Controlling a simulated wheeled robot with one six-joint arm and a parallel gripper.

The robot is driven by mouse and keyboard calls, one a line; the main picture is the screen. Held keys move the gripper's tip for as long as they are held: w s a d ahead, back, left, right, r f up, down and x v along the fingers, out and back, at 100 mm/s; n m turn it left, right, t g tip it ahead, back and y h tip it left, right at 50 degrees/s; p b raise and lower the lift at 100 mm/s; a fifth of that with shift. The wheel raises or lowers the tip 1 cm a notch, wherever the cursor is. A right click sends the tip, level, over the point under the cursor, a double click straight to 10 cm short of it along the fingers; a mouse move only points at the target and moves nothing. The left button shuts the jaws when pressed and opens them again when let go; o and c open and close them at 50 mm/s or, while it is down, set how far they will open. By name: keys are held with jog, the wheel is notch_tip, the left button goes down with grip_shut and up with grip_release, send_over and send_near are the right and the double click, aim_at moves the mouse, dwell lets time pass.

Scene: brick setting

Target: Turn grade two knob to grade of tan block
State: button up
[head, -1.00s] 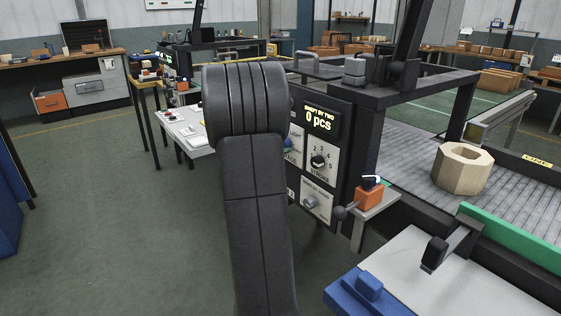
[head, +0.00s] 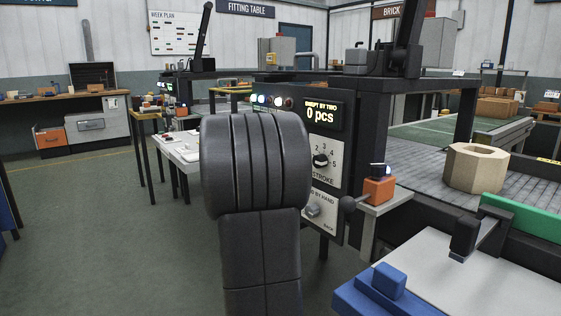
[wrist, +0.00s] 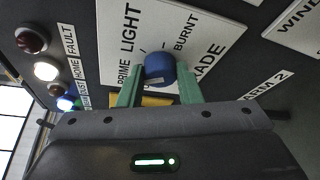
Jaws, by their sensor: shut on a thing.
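In the wrist view a round blue knob (wrist: 160,69) sits on a white plate marked PRIME, LIGHT, BURNT and a partly covered GRADE. My gripper (wrist: 159,84) has its two green fingers on either side of the knob and is shut on it. I cannot tell which word the knob points at. In the head view the tan block (head: 462,178), many-sided with a hole in its top, rests on the grey slatted bed at right. My arm hides the knob and gripper in the head view.
The dark panel carries a display (head: 322,115) reading 0 pcs, a black STROKE dial (head: 320,160) and a grey knob (head: 313,209). An orange box with a lever (head: 379,189) juts out at right. Lamps (wrist: 47,71) line the panel's left side. Open floor lies left.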

jog(key=shift+b, duration=0.3)
jog(key=o, duration=1)
jog(key=shift+c, duration=0.2)
jog(key=shift+s, duration=0.1)
jog(key=p+v, duration=0.2)
jog(key=v, duration=1.1)
jog(key=shift+s+a+p, duration=0.2)
jog(key=shift+s+p, duration=0.1)
jog(key=shift+p, duration=0.1)
